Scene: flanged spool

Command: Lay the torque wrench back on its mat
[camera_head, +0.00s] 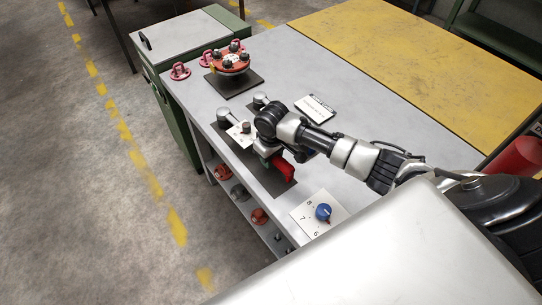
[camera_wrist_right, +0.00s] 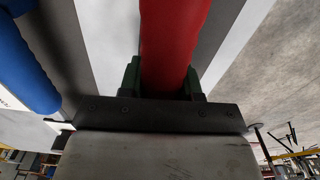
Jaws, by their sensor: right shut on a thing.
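The torque wrench shows its red handle (camera_head: 284,171) in the head view, sticking out below my right gripper (camera_head: 267,155). In the right wrist view the red handle (camera_wrist_right: 172,45) runs between the dark green fingers of my right gripper (camera_wrist_right: 165,85), which is shut on it. The wrench's far end is hidden or hard to make out behind the gripper and arm. The dark grey mat (camera_head: 273,189) lies on the bench under the handle. I cannot tell whether the handle touches the mat. My left gripper is not in view.
The red flanged spool (camera_head: 233,61) with black knobs stands on a dark square mat (camera_head: 236,86) at the back. A white sign (camera_head: 315,110) lies behind my arm. A yellow-topped table (camera_head: 430,60) adjoins.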

